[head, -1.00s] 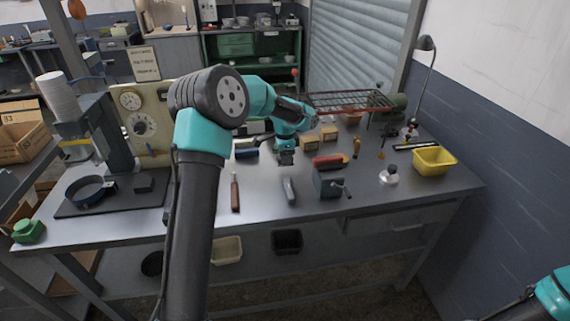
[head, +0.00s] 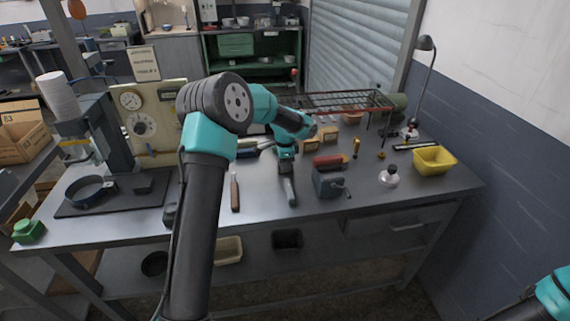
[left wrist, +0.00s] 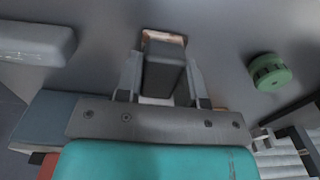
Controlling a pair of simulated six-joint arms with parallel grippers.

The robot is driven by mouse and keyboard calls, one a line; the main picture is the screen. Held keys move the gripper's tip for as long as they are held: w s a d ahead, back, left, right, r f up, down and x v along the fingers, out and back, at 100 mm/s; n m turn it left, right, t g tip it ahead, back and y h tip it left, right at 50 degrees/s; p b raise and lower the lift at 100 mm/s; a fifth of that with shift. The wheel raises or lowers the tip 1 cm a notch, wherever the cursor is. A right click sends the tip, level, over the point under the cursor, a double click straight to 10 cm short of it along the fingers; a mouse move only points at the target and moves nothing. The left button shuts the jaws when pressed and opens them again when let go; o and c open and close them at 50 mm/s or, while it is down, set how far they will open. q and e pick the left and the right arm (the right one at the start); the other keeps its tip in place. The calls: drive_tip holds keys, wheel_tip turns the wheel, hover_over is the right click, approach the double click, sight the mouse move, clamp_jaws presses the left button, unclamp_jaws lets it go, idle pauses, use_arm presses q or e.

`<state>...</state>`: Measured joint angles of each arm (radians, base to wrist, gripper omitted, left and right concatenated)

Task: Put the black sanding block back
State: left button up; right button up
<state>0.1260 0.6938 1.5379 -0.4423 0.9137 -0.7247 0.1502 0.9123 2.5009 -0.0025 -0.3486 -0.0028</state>
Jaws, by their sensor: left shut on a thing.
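My left gripper (head: 286,166) is low over the middle of the bench, and its fingers also show in the left wrist view (left wrist: 163,88). It is shut on a dark block, which I take for the black sanding block (left wrist: 165,66). The block sits between both fingers, with a pale brown strip showing at its end. In the head view the block cannot be made out clearly against the gripper. I cannot tell whether it touches the bench. My right gripper is out of view.
A grey long object (head: 290,192) lies just in front of the gripper. A vise (head: 328,182) stands to its right and a wooden-handled tool (head: 235,192) lies to its left. A wire rack (head: 345,101) stands behind. A green round thing (left wrist: 269,72) shows in the wrist view.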

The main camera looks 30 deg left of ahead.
use_arm(q)
drive_tip(key=shift+f, duration=0.15)
drive_tip(key=o, duration=0.8)
wheel_tip(320, 180, up, 12)
drive_tip(key=shift+r, duration=0.15)
idle(0.5)
